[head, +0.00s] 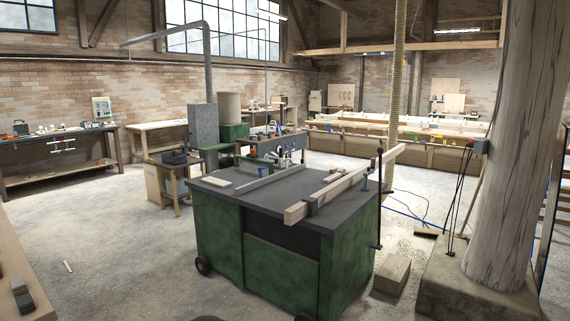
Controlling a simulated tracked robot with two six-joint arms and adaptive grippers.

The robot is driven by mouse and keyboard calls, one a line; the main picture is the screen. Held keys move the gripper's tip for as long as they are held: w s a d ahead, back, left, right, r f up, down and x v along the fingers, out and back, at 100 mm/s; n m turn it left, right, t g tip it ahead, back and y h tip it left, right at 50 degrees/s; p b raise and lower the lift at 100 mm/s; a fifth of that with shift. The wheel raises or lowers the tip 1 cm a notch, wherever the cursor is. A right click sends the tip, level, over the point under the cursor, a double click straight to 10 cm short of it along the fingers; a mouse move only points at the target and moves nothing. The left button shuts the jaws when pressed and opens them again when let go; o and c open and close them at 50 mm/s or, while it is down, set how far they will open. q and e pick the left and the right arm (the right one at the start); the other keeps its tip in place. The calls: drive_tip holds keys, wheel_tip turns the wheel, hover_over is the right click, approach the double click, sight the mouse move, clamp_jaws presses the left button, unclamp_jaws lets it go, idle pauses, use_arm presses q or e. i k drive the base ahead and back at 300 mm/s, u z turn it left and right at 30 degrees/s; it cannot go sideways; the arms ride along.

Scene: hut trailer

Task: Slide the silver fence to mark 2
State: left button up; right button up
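A long grey metal bar (270,178), which looks like the silver fence, lies slantwise across the dark top of a green wheeled cabinet (228,197). Its far end is near some small tools and a blue item (288,162). Numbered marks are too small to make out, so I cannot tell which mark the fence is at. Neither of my grippers is in view.
A long wooden beam (345,181) lies along the cabinet top's right side, overhanging it, with a clamp (379,165) near its far end. A wooden block (391,274) lies on the floor right of the cabinet. A thick post (513,150) stands at right. Floor at left is mostly clear.

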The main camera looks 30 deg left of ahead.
sight(239, 191)
drive_tip(key=z, duration=1.25)
drive_tip(key=i, duration=0.15)
drive_tip(key=u, duration=3.4)
drive_tip(key=i, duration=0.1)
drive_tip(key=z, duration=0.25)
drive_tip(key=i, duration=5.7)
drive_tip(key=u, duration=0.05)
